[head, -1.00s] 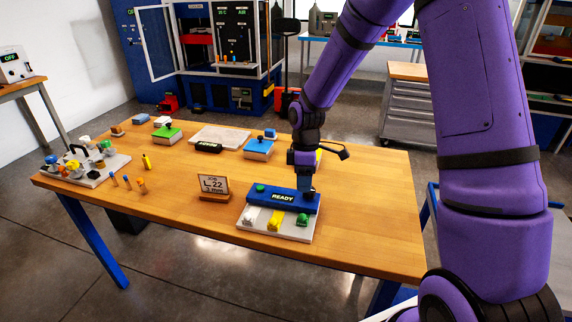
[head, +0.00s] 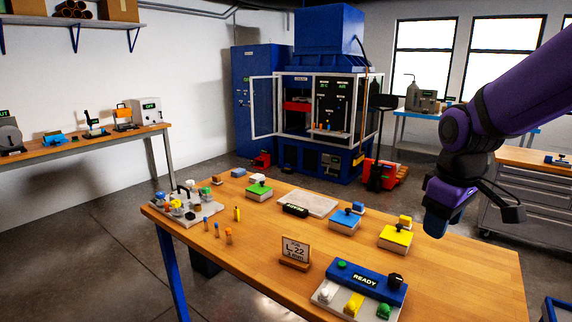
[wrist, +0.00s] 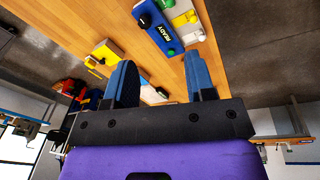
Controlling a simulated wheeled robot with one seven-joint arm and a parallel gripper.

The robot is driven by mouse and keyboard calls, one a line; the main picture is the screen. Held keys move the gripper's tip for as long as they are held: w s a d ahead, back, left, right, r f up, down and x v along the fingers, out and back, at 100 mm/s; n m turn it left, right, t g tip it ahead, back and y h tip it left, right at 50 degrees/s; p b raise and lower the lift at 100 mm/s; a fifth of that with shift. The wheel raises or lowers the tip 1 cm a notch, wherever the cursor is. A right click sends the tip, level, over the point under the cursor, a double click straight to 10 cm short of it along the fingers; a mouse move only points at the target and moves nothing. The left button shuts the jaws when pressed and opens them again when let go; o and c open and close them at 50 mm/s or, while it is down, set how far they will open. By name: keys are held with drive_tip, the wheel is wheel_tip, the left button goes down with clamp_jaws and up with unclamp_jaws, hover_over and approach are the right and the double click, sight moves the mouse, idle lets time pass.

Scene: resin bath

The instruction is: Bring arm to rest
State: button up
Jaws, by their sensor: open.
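My purple arm (head: 535,85) reaches in from the right in the head view. My gripper (head: 437,222) hangs in the air over the right part of the wooden table (head: 470,270), clear of the things on it. In the wrist view, its two blue fingers (wrist: 158,84) are spread apart with nothing between them. The blue box reading READY (head: 365,282) is below and to the left of the gripper in the head view, and shows beyond the fingers in the wrist view (wrist: 158,32).
A yellow block (head: 395,238), a blue block (head: 344,222), a green block (head: 259,192) and a grey slab (head: 308,203) lie on the table. A sign reading L 22 (head: 296,250) stands near its front. A grey drawer cabinet (head: 505,215) stands behind the gripper at the right.

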drive_tip(key=s+d+r+m+t, duration=0.1)
drive_tip(key=s+r+m+t, duration=0.2)
drive_tip(key=s, duration=1.3)
wheel_tip(320, 180, up, 5)
drive_tip(key=m, duration=0.3)
drive_tip(key=shift+d+r+m+t, duration=0.15)
drive_tip(key=shift+d+m+t, duration=0.05)
drive_tip(key=shift+m+t, duration=0.1)
drive_tip(key=shift+o, duration=0.2)
idle(1.9)
